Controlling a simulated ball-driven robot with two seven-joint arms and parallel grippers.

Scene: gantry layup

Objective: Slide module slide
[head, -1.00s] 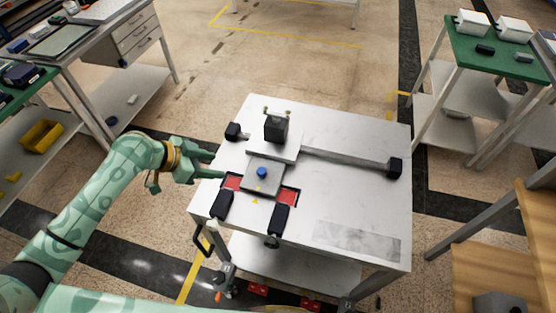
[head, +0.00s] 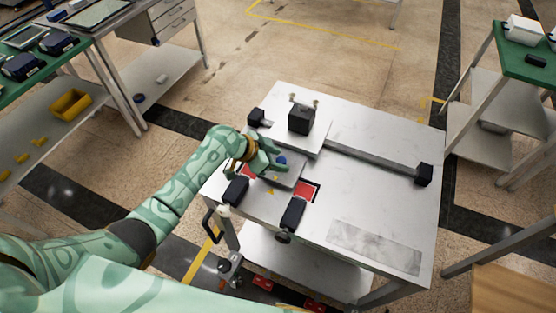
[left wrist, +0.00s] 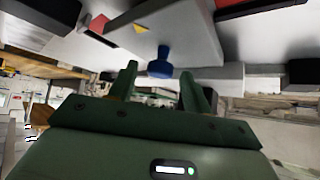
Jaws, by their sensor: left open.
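A blue knob (head: 281,160) stands on a grey plate (head: 287,179) joined to a pale carriage (head: 312,141) with a black block (head: 301,119) on it. The carriage sits near the left end of a long rail (head: 370,152) on the white table (head: 375,205). My left gripper (head: 273,155) is open at the knob. In the left wrist view the knob (left wrist: 160,64) shows between and just beyond the fingertips of the gripper (left wrist: 159,73); I cannot tell whether they touch it. My right gripper is not in view.
Black end blocks stand at the rail's left (head: 255,117) and right (head: 423,175). Red patches flank the plate, one at its right (head: 308,190). Two black blocks (head: 236,190) (head: 292,214) lie at the front edge. The table's right front is clear apart from a grey patch.

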